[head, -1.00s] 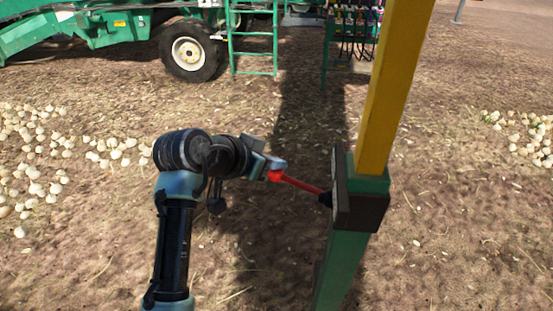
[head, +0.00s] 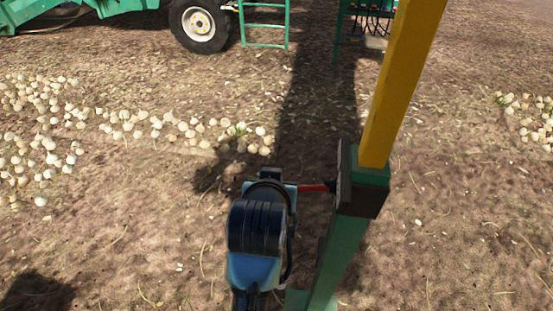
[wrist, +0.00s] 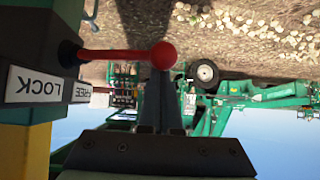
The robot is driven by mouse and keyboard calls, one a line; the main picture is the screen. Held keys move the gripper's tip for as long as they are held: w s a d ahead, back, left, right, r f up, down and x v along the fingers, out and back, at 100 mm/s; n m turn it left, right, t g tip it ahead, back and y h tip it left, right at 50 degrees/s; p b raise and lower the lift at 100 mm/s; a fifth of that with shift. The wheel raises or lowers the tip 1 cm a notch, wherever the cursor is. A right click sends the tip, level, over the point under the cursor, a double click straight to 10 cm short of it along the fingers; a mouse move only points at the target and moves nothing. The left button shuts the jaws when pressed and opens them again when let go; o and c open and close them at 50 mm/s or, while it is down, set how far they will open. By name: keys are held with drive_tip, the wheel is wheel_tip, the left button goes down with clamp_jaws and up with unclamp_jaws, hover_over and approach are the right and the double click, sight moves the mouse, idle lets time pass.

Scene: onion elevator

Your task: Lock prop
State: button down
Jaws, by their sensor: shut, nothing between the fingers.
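The prop is a post with a yellow upper part (head: 400,85) and a green lower part (head: 340,255). A dark box (head: 365,197) is on it at the joint. A red lever (head: 313,188) sticks out of the box to the left, about level in the head view. In the wrist view its round red knob (wrist: 162,54) is at the upper middle, and a plate reading LOCK and FREE (wrist: 38,85) shows upside down beside the lever's base. My gripper (wrist: 160,85) is shut and empty, its fingertips right at the knob; contact is unclear. My arm hides the knob in the head view.
Scattered onions (head: 40,150) lie on the ground at left, with more (head: 535,120) at right. A green machine with a black wheel (head: 200,22) and a ladder (head: 265,25) stands at the back. Bare ground surrounds the post.

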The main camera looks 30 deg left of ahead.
drive_tip(key=shift+s+d+n, duration=0.2)
drive_tip(key=shift+s+n, duration=0.05)
drive_tip(key=shift+n, duration=0.05)
drive_tip(key=shift+w+a, duration=0.1)
drive_tip(key=shift+w, duration=0.75)
drive_tip(key=shift+r, duration=0.1)
